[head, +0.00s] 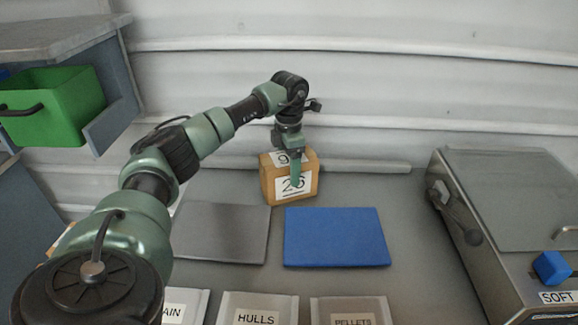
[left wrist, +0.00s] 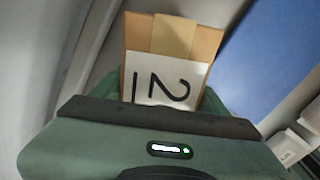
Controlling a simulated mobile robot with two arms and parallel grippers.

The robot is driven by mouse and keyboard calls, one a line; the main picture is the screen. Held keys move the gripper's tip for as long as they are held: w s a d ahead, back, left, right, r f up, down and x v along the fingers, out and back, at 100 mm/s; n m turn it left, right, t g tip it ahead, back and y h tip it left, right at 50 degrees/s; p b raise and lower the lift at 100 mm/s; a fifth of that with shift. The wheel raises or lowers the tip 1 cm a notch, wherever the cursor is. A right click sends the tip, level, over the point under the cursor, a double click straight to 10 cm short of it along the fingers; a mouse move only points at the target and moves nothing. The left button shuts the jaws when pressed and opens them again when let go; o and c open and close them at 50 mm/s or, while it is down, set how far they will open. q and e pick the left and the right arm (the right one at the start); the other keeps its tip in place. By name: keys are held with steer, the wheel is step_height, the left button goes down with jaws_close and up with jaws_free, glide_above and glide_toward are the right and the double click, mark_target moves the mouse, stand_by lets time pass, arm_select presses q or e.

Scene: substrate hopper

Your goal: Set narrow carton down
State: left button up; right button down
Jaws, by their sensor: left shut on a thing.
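The narrow carton (head: 268,184) is a brown box with white number labels on its top and front. My left gripper (head: 294,178) points down over it and is shut on it, with a green finger across the front label. The carton is upright behind the gap between a grey mat (head: 222,232) and a blue mat (head: 337,237). I cannot tell whether its base touches the table. In the left wrist view the carton (left wrist: 172,38) shows its tape strip and label between the fingers. My right gripper is not in view.
Bins labelled HULLS (head: 257,306) and PELLETS (head: 351,308) line the front, beside another partly hidden by my arm. A grey machine (head: 500,200) with a blue knob stands right. A green bin (head: 55,108) sits at left. The wall is close behind the carton.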

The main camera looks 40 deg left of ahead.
arm_select(q)
steer(key=o, duration=2)
